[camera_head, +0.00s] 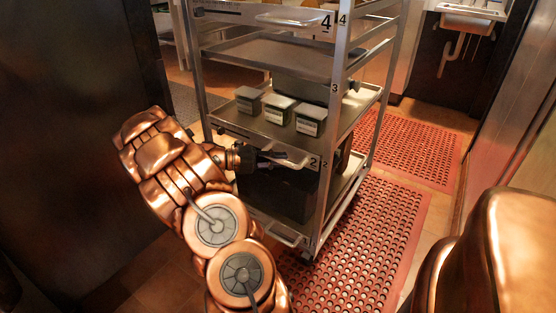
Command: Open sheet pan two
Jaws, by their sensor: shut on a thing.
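Sheet pan two (313,162) is in the metal rack at mid height, marked with a "2" on its front edge. The dark fingers partly hide the handle and the pan's front, so the exact grip is hard to see. The pan looks level and within the rack.
The rack (341,75) holds other pans, with pan four (268,14) at the top. A dark box (283,192) stands below pan two. A dark panel (70,130) is at the left. Red perforated mats (385,225) cover floor to the right.

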